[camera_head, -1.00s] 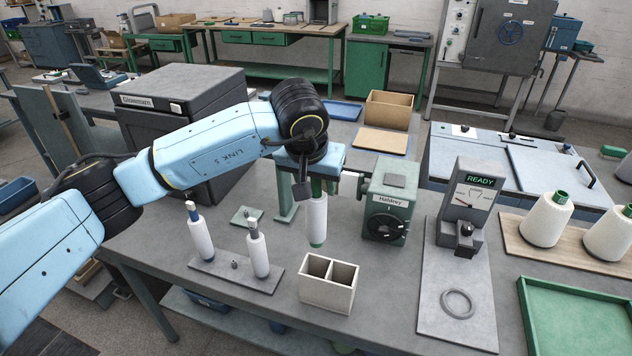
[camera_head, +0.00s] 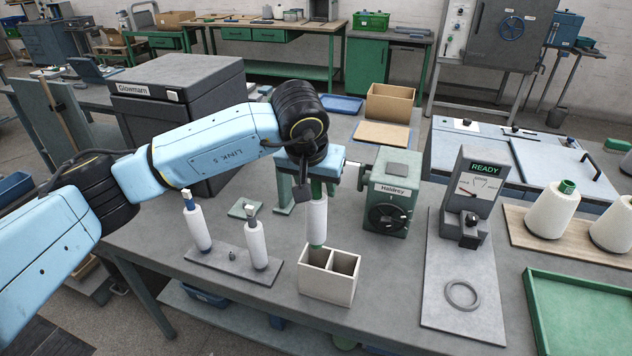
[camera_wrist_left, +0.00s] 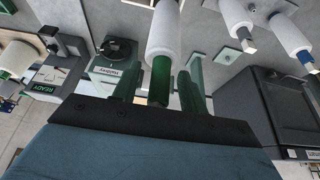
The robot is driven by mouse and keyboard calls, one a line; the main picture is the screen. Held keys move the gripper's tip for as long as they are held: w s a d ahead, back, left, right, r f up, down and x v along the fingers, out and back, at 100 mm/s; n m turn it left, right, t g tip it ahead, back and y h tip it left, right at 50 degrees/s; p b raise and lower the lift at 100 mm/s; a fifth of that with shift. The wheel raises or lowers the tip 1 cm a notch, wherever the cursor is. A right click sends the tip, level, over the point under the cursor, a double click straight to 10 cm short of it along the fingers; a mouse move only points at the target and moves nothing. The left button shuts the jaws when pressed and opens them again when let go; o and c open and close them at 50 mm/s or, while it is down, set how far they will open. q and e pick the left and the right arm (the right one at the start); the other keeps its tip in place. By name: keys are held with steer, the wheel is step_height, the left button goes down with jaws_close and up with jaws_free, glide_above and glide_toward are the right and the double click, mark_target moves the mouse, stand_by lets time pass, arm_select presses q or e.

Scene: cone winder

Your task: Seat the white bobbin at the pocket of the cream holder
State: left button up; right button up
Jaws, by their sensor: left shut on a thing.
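The white bobbin (camera_head: 317,222) with green ends hangs upright under my left gripper (camera_head: 317,186). The gripper is shut on its green upper end; the wrist view shows the dark green fingers (camera_wrist_left: 158,88) on both sides of the bobbin's green end (camera_wrist_left: 160,78). The cream holder (camera_head: 326,287), a box with two open pockets, stands on the grey bench directly below. The bobbin's green lower tip overlaps the back of the left pocket in the head view; I cannot tell whether it is inside or just above. My right gripper is not in view.
Two white bobbins stand on pegs of a grey plate (camera_head: 225,268) to the left. The green Haldrey unit (camera_head: 391,204) stands close right, behind the holder. A grey READY gauge (camera_head: 474,200) and green tray (camera_head: 585,310) are farther right. Bench between holder and gauge is clear.

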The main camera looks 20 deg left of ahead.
mark_target(316, 219)
arm_select(q)
steer(key=shift+f, duration=0.1)
stand_by(0.3)
steer(key=shift+f+b, duration=2.1)
steer(key=shift+f, duration=0.1)
steer(key=shift+f+b, duration=2.05)
steer(key=shift+f, duration=0.35)
steer(key=shift+f+b, duration=2)
steer(key=shift+f, duration=0.1)
steer(key=shift+f+b, duration=0.8)
steer(key=shift+f, duration=0.1)
steer(key=o, duration=0.9)
